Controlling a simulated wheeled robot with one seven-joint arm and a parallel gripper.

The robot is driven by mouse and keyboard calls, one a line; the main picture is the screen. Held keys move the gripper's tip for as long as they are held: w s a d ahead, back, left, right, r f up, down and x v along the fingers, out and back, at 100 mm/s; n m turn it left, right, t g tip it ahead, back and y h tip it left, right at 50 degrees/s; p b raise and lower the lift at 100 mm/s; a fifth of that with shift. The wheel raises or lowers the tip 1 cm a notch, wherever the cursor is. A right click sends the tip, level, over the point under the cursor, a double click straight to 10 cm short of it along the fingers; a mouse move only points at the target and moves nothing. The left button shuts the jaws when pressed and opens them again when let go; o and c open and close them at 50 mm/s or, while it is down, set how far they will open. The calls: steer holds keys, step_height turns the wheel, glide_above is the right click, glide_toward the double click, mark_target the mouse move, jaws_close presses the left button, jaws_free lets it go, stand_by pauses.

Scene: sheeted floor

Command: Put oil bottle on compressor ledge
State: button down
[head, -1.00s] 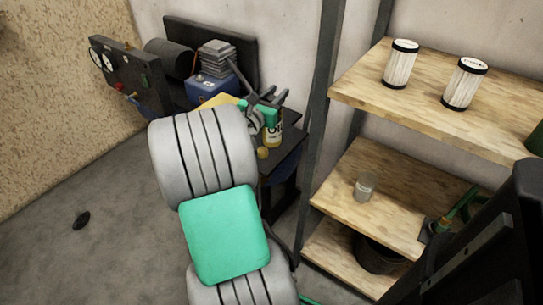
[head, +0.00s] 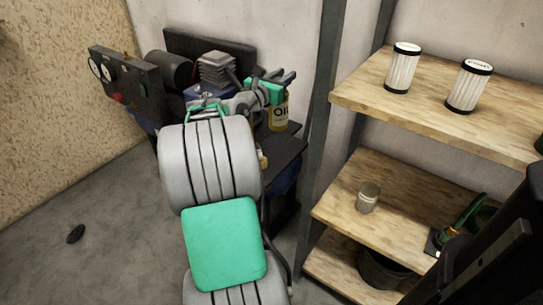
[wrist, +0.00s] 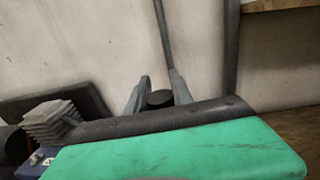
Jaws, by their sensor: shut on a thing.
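The oil bottle (head: 279,113) is yellow with a pale label reading "OIL" and stands upright at the compressor. My gripper (head: 288,78) is shut on its top; in the wrist view, the fingers (wrist: 158,92) are on either side of the black cap (wrist: 160,98). The dark compressor ledge (head: 284,150) lies below the bottle. I cannot tell whether the base touches it. The compressor (head: 215,70), with its finned grey head, is left of the bottle. My arm hides part of the ledge.
A gauge panel (head: 128,80) stands left of the compressor. A wooden shelf unit (head: 440,100) on the right holds two white filters (head: 402,68), a small jar (head: 367,197) and a dark bucket (head: 380,268). A dark post (head: 322,120) is close right of the ledge. A small dark object (head: 75,234) lies on the floor.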

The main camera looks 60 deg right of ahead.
mark_target(273, 114)
step_height(273, 114, down, 10)
steer(key=b, duration=0.4)
steer(key=shift+f+b, duration=0.1)
steer(key=shift+b, duration=0.25)
steer(key=c, duration=1.1)
jaws_free()
steer(key=shift+f, duration=0.1)
steer(key=shift+a+r, duration=0.25)
steer(key=shift+a, duration=0.15)
steer(key=a+p, duration=0.1)
steer(key=a, duration=0.2)
steer(key=a+p, duration=0.1)
steer(key=a, duration=0.3)
steer(key=w+a+p, duration=0.1)
steer(key=a, duration=0.2)
steer(key=shift+a, duration=0.35)
steer(key=shift+a+f, duration=0.1)
steer(key=shift+a, duration=0.2)
